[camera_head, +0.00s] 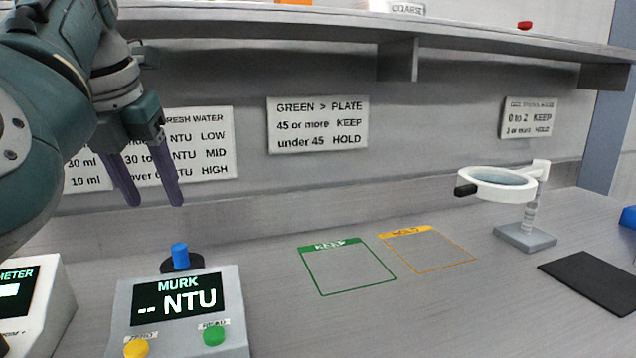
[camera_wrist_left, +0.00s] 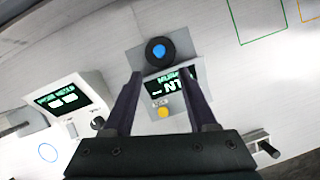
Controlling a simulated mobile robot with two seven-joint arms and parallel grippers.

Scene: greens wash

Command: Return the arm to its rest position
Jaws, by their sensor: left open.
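My left gripper (camera_head: 154,190) comes in from the upper left of the head view and hangs above the bench, in front of the wall sign. Its two dark purple fingers are apart with nothing between them. In the left wrist view the open fingers (camera_wrist_left: 158,100) frame the MURK meter below. My right gripper is in neither view.
The MURK meter (camera_head: 180,335) reads "-- NTU" and has a blue-topped dark part (camera_head: 181,258) behind its display. Another meter (camera_head: 30,305) stands left. Green KEEP (camera_head: 347,291) and orange HOLD outlines (camera_head: 445,268), a magnifier (camera_head: 500,183) and a dark mat (camera_head: 592,282) lie right. A shelf (camera_head: 330,24) runs above.

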